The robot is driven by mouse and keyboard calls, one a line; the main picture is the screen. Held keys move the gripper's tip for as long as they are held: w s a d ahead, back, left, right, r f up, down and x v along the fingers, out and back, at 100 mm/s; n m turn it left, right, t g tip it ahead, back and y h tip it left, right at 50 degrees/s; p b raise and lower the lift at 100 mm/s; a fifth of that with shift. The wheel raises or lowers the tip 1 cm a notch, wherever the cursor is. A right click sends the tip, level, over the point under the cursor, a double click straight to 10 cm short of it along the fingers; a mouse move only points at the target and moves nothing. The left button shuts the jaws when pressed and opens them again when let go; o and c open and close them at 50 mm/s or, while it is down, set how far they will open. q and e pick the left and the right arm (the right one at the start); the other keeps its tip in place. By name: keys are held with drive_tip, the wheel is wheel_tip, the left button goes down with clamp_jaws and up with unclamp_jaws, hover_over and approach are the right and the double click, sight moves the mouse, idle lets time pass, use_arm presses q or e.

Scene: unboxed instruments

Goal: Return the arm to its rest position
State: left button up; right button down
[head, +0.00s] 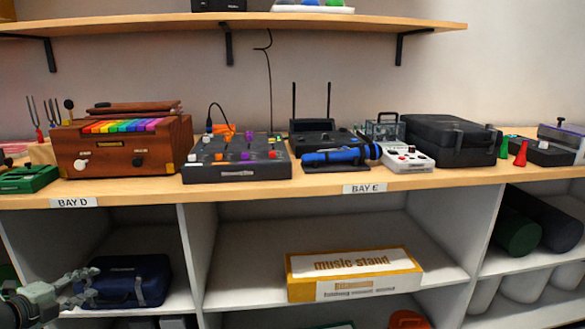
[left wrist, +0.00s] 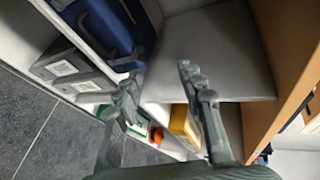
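My left gripper (head: 88,286) comes in at the lower left of the head view, in front of the lower shelf and close to the dark blue case (head: 125,281). Its fingers are apart and nothing shows between them. In the left wrist view the two grey fingers of the left gripper (left wrist: 160,88) stand well apart, with the shelf behind them. The blue case (left wrist: 108,28) is at the upper left of that view. I cannot tell whether the gripper touches the case. My right gripper is not in view.
The wooden counter (head: 330,188) carries several instruments along its length. A yellow music stand box (head: 352,274) lies on the middle lower shelf, with free room to its left. White upright dividers (head: 192,250) separate the bays. Grey floor (left wrist: 40,135) shows below.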

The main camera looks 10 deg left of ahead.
use_arm(q)
drive_tip(key=s+d+f+n+g+y, duration=0.15)
drive_tip(key=s+d+f+n, duration=0.3)
drive_tip(key=f, duration=0.45)
drive_tip(key=s+d+f+n+g+y, duration=0.1)
drive_tip(key=s+d+f+n+g, duration=0.2)
drive_tip(key=s+f, duration=0.45)
drive_tip(key=s+d+f+n+g+y, duration=0.1)
drive_tip(key=s+d+f+n+y, duration=0.3)
drive_tip(key=f, duration=0.6)
drive_tip(key=s+d+f+n+g+h, duration=0.1)
drive_tip(key=s+d+f+n+g, duration=0.1)
drive_tip(key=d, duration=0.5)
drive_tip(key=s+d+f+n+g+h, duration=0.2)
drive_tip(key=s+d+f, duration=0.3)
drive_tip(key=s+d, duration=0.1)
drive_tip(key=s+d+f+n+g+h, duration=0.2)
drive_tip(key=s+d+f, duration=0.1)
drive_tip(key=d, duration=0.5)
drive_tip(key=shift+s+f, duration=0.3)
drive_tip(key=shift+s, duration=0.1)
drive_tip(key=shift+c, duration=0.6)
